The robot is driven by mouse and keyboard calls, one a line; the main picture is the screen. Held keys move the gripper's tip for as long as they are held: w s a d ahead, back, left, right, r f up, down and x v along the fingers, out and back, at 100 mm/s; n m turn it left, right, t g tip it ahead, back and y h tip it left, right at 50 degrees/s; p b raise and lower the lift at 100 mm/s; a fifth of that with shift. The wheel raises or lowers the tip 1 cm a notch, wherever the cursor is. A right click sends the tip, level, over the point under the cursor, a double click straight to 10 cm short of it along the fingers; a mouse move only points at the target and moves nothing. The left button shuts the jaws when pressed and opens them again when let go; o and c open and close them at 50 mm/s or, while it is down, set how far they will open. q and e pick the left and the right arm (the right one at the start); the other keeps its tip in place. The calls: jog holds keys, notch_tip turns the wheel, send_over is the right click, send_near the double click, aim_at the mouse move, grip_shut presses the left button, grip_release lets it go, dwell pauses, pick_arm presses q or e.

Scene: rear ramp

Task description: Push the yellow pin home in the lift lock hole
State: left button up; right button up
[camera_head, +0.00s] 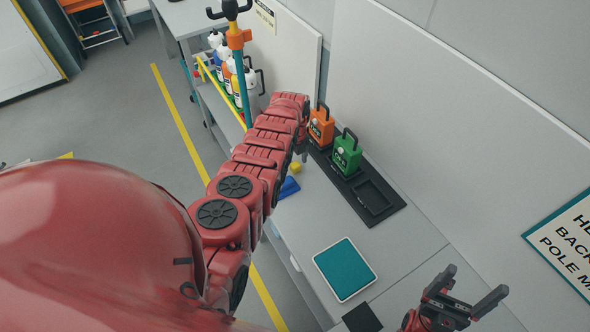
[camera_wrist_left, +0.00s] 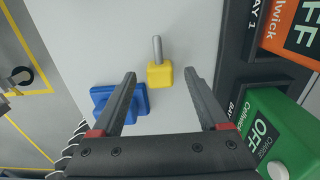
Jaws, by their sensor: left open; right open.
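The yellow pin (camera_wrist_left: 159,76) lies on the grey worktop in the left wrist view. It has a yellow block head and a grey metal shank pointing away from my gripper. It also shows as a small yellow spot beside my left arm in the head view (camera_head: 295,168). My left gripper (camera_wrist_left: 160,80) is open and empty, its two fingers on either side of the pin in the picture; I cannot tell the height gap. A blue block (camera_wrist_left: 119,102) lies close to the pin. My right gripper (camera_head: 468,290) is open and empty at lower right. I cannot make out the lift lock hole.
An orange battery (camera_head: 320,127) and a green battery (camera_head: 347,153) stand in a black tray (camera_head: 395,208) with an empty bay. A teal pad (camera_head: 345,268) lies on the worktop. Bottles (camera_head: 235,80) stand on a shelf behind my left arm.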

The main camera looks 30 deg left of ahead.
pick_arm(q)
notch_tip(320, 180, down, 2)
jog(key=shift+f+b, duration=0.1)
jog(key=shift+b, duration=0.35)
jog(key=shift+r, duration=0.2)
grip_shut()
jog(key=shift+r, duration=0.1)
